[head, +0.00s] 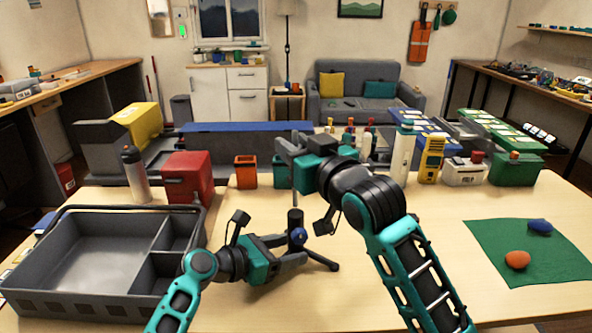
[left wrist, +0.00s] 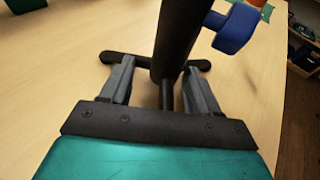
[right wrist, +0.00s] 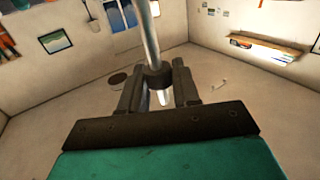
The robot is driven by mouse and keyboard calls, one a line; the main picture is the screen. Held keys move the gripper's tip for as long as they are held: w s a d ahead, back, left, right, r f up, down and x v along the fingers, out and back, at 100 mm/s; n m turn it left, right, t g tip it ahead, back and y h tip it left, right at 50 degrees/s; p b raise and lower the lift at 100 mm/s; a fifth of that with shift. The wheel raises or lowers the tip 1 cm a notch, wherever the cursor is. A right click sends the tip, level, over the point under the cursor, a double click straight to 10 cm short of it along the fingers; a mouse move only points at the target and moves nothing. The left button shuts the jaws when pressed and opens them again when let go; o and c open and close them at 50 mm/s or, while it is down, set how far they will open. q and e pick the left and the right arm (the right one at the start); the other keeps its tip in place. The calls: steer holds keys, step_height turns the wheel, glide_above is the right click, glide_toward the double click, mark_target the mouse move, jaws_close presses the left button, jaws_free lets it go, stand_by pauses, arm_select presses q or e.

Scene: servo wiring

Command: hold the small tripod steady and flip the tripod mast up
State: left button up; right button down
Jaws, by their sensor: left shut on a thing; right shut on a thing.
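The small black tripod (head: 295,218) stands on the table in the middle of the head view, with a leg (head: 325,262) reaching right and a blue knob (head: 298,237) on its side. My left gripper (head: 298,258) is shut on its lower body. In the left wrist view the dark column (left wrist: 176,45) is between the fingers (left wrist: 160,88), with the blue knob (left wrist: 237,28) beside it. My right gripper (head: 287,150) is above the tripod, shut on a grey metal mast with a black collar (right wrist: 159,78).
A grey divided tray (head: 95,250) stands at the left. A red box (head: 188,177), an orange cup (head: 246,171) and several bottles line the back. A green mat (head: 480,245) with an orange and a blue object lies right. Bare table separates it from my right arm.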

arm_select(q)
steer(key=shift+s+f, duration=0.15)
steer(key=shift+f, duration=0.4)
arm_select(e)
steer(key=shift+s+a+r, duration=0.1)
steer(key=shift+a+r, duration=0.05)
steer(key=shift+r, duration=0.15)
steer(key=c, duration=1.2)
jaws_free()
arm_select(q)
steer(key=shift+c, duration=0.2)
arm_select(e)
steer(key=shift+o, duration=1.4)
steer(key=shift+f, duration=0.15)
arm_select(q)
steer(key=shift+r, duration=0.2)
steer(key=c, duration=0.4)
steer(key=shift+w, duration=0.2)
steer(key=shift+c, duration=0.3)
arm_select(e)
steer(key=v, duration=1.2)
arm_select(q)
steer(key=o, duration=0.9)
steer(key=shift+r, duration=0.1)
